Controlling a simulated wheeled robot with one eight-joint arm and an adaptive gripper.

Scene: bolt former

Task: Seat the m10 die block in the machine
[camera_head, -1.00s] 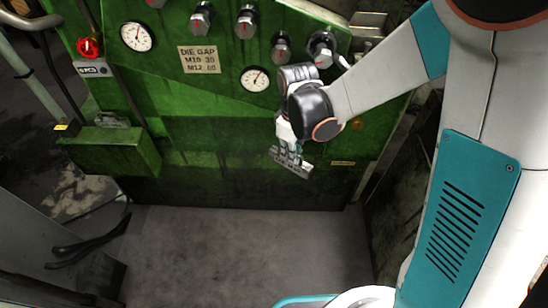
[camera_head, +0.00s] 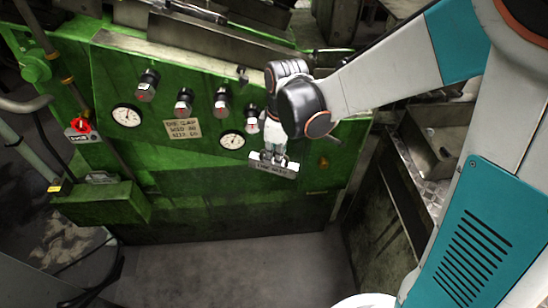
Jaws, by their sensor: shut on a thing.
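My gripper (camera_head: 272,152) points downward in front of the green machine (camera_head: 190,185), right of its dials. It is shut on a grey metal block with lettering (camera_head: 272,167), too small to read surely. The block is held level with the machine's front panel, slightly tilted, clear of the floor. The machine's top, with grey rails and metal parts (camera_head: 200,40), shows beyond the panel. I cannot make out a seat for the block.
The front panel carries black knobs (camera_head: 185,103), two gauges, a red button (camera_head: 81,125) and a die gap label (camera_head: 182,129). A green box (camera_head: 100,203) juts out at lower left. A metal bin (camera_head: 430,145) stands at right. Grey floor (camera_head: 230,265) in front is clear.

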